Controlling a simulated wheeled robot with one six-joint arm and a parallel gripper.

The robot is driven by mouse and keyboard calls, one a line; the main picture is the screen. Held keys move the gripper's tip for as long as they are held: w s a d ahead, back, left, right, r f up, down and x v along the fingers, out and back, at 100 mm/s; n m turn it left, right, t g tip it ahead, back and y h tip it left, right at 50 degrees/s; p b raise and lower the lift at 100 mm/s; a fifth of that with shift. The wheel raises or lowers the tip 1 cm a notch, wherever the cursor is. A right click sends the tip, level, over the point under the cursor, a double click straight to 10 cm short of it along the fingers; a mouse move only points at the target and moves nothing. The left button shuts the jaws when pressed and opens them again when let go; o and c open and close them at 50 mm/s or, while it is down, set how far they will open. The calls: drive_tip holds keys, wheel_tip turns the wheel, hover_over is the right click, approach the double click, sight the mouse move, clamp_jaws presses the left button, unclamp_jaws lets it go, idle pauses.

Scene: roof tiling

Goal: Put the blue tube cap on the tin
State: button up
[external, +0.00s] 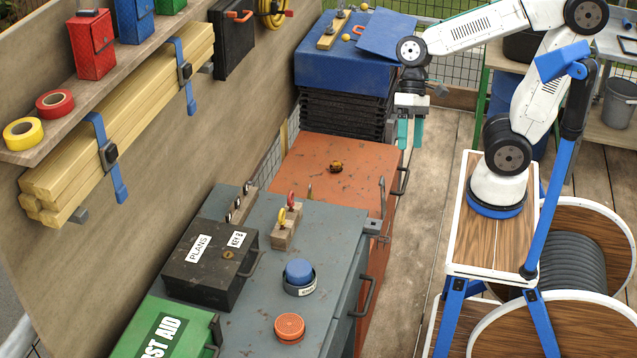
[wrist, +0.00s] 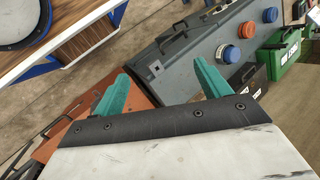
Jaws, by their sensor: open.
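A round blue cap (external: 299,270) sits on or in a low dark grey round tin (external: 300,290) with a white label, on the grey chest top. I cannot tell how it is seated. The wrist view shows this blue cap (wrist: 231,54) and a second blue round piece (wrist: 270,15) farther along the chest, outside the external view. I cannot tell which is the tube cap. My gripper (external: 410,132) hangs with teal fingers pointing down, right of the orange chest and well away from the caps. The fingers stand apart with nothing between them in the wrist view (wrist: 160,92).
An orange round cap (external: 289,328) lies near the tin. A black box (external: 210,268), a green first-aid box (external: 165,330) and blocks with keys (external: 287,228) stand on the grey chest (external: 335,245). The orange chest (external: 325,170) and blue toolbox (external: 335,65) are behind.

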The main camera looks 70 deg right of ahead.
drive_tip(key=s+d+r+n+t+h, duration=0.1)
drive_tip(key=s+d+h, duration=0.2)
drive_tip(key=d, duration=0.3)
drive_tip(key=s+d+r+n+t+h, duration=0.1)
drive_tip(key=s+d+n+h, duration=0.1)
drive_tip(key=d, duration=0.5)
drive_tip(key=shift+s+d+h, duration=0.15)
drive_tip(key=shift+s+h, duration=0.35)
drive_tip(key=shift+s, duration=0.1)
